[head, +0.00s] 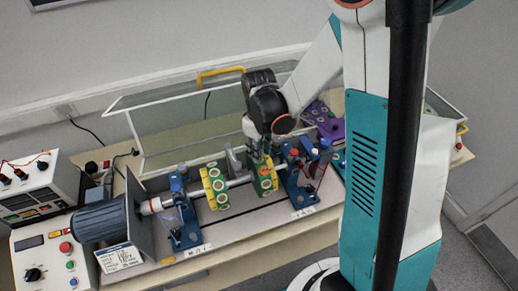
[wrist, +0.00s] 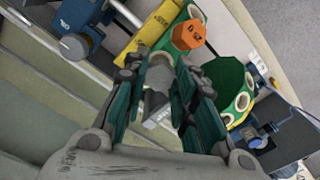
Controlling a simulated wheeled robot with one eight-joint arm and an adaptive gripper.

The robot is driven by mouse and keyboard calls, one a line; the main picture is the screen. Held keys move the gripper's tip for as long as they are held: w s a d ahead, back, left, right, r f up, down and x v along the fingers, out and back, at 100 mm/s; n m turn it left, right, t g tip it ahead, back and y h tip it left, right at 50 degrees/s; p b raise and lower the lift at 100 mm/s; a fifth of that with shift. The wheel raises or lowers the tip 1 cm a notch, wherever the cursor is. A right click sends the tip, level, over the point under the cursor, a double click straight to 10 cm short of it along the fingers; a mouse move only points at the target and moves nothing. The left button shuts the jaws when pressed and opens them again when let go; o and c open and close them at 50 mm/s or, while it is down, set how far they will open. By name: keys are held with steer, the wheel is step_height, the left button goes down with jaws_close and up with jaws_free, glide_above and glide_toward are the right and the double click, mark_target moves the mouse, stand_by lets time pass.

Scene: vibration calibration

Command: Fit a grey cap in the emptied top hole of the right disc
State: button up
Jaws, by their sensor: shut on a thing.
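The right disc (head: 264,183), green and yellow, sits on the horizontal shaft between two blue bearing stands. An orange cap (wrist: 188,36) marked with dark characters is on this disc (wrist: 150,38) in the wrist view. The left disc (head: 214,189), also green and yellow with pale-rimmed holes, shows at right in the wrist view (wrist: 245,88). My gripper (head: 257,152) is low over the top of the right disc. In the wrist view its fingers (wrist: 163,92) are shut on a light grey cap (wrist: 159,75), close to the disc. The top hole is hidden; I cannot tell whether the cap touches it.
Blue bearing stands (head: 182,225) flank the discs, the right one (head: 301,190) close to my gripper. A motor (head: 100,222) is at left. A purple holder (head: 324,121) lies behind at right. A clear guard (head: 150,126) rises behind the rig.

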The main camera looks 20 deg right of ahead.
steer(key=shift+f+b, duration=1.1)
steer(key=shift+b, duration=0.05)
stand_by(0.9)
steer(key=o, duration=0.7)
steer(key=shift+r, duration=0.15)
step_height(320, 180, up, 12)
stand_by(0.7)
